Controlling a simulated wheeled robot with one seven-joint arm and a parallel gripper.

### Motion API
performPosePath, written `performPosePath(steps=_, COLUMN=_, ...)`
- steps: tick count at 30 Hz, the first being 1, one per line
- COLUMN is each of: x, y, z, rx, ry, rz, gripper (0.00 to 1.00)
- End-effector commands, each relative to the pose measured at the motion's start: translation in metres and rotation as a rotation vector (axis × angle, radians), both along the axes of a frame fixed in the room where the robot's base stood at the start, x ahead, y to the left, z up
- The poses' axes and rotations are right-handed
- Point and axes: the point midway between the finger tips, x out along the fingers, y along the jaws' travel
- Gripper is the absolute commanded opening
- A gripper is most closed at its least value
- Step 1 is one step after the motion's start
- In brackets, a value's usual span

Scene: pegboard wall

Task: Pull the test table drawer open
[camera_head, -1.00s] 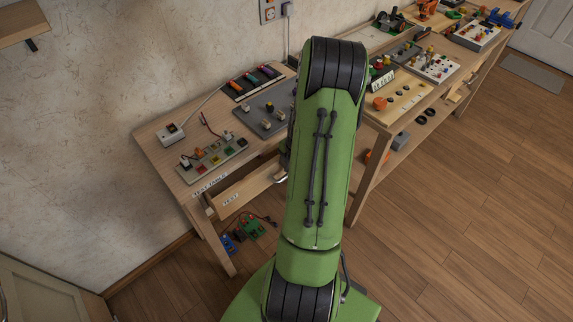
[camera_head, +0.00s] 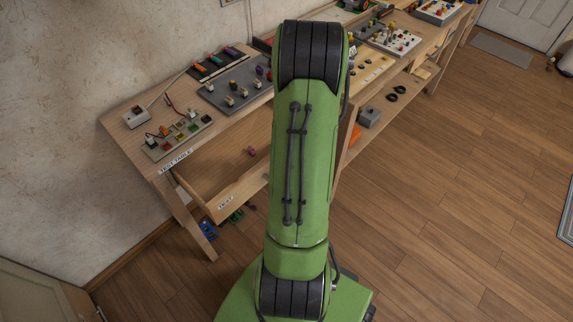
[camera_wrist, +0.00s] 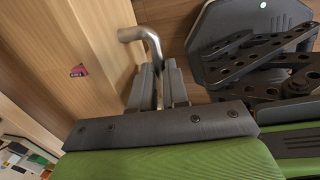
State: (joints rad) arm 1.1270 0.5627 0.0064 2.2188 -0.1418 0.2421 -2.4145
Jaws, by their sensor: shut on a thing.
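The test table (camera_head: 150,165) stands against the wall, with a "TEST TABLE" label on its front edge. Its wooden drawer (camera_head: 232,190), labelled "TEST", is pulled out below the tabletop, and its inside shows. A small reddish object (camera_head: 252,151) lies in the drawer; it also shows in the wrist view (camera_wrist: 78,71). In the wrist view, a metal bar handle (camera_wrist: 142,36) runs down between the fingers of my gripper (camera_wrist: 158,85). The gripper is shut on the handle. In the head view my green arm hides the gripper and the handle.
Switch panels (camera_head: 178,137) and a grey board with knobs (camera_head: 235,92) sit on the tabletop. Another bench (camera_head: 375,75) with a lower shelf stands to the right. Blue and green parts (camera_head: 208,229) lie on the floor under the drawer.

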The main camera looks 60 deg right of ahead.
Motion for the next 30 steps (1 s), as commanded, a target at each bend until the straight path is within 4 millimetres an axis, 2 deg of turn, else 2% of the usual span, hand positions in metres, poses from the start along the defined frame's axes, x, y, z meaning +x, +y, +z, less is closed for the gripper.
performPosePath(steps=4, x=0.001, y=0.0, z=0.001, rx=-0.001, ry=-0.002, rz=0.001, gripper=0.0)
performPosePath(steps=5, x=0.001, y=0.0, z=0.001, rx=-0.001, ry=-0.002, rz=0.001, gripper=0.16)
performPosePath(steps=7, x=0.001, y=0.0, z=0.001, rx=-0.001, ry=-0.002, rz=0.001, gripper=0.25)
performPosePath(steps=14, x=0.0, y=0.0, z=0.0, rx=0.0, ry=-0.001, rz=0.001, gripper=0.25)
performPosePath(steps=17, x=0.0, y=0.0, z=0.007, rx=-0.003, ry=-0.001, rz=0.001, gripper=0.25)
performPosePath(steps=20, x=-0.003, y=0.0, z=0.027, rx=-0.005, ry=-0.003, rz=0.0, gripper=0.25)
performPosePath(steps=30, x=-0.02, y=0.004, z=0.122, rx=-0.006, ry=-0.003, rz=0.0, gripper=0.25)
